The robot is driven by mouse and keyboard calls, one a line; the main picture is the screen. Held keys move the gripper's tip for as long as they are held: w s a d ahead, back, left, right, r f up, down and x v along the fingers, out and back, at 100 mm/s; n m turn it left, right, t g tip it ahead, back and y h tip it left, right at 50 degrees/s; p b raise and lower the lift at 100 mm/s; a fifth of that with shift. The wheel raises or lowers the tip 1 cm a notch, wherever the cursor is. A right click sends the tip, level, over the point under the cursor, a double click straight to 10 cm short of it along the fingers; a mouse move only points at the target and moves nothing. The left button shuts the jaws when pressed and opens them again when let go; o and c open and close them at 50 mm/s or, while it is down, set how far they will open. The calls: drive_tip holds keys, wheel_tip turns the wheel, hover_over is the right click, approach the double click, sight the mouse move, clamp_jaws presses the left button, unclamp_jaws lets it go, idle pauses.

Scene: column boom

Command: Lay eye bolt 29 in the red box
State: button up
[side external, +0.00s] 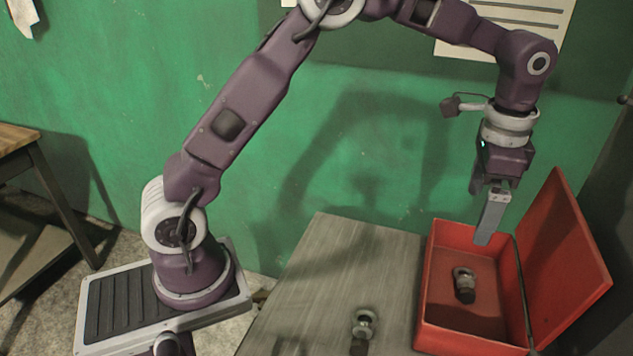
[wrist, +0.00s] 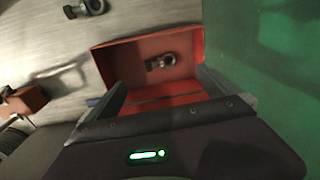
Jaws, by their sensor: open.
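The red box (side external: 427,290) stands on the table with its lid open to the right; it also shows in the wrist view (wrist: 103,66). One dark eye bolt with a metal ring (side external: 464,284) lies on the box floor, and it shows in the wrist view (wrist: 160,62) too. A second eye bolt (side external: 364,323) lies on the table left of the box, and also shows in the wrist view (wrist: 84,8). I cannot read a number on either. My gripper (side external: 485,236) is open and empty, above the far part of the box; its fingers frame the wrist view's lower middle (wrist: 163,90).
The raised red lid (side external: 563,260) stands close right of my gripper. A reddish-brown block-like thing (wrist: 24,101) is at the left in the wrist view. A green wall (side external: 330,180) rises behind.

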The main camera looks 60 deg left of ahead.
drive_tip(key=s+a+r+n+t, duration=0.1)
drive_tip(key=s+a+r+n, duration=0.15)
drive_tip(key=s+r, duration=0.4)
drive_tip(key=s+a+r+n+t, duration=0.15)
drive_tip(key=s+a+r, duration=0.25)
drive_tip(key=s, duration=0.5)
drive_tip(key=s+a+f+n+t, duration=0.1)
drive_tip(key=s+n, duration=0.1)
drive_tip(key=s, duration=0.5)
drive_tip(key=s+a+f+n+t, duration=0.1)
drive_tip(key=s+f+n, duration=0.1)
drive_tip(key=s, duration=0.5)
drive_tip(key=shift+s+a, duration=0.2)
drive_tip(key=shift+s, duration=0.05)
drive_tip(key=shift+r, duration=0.1)
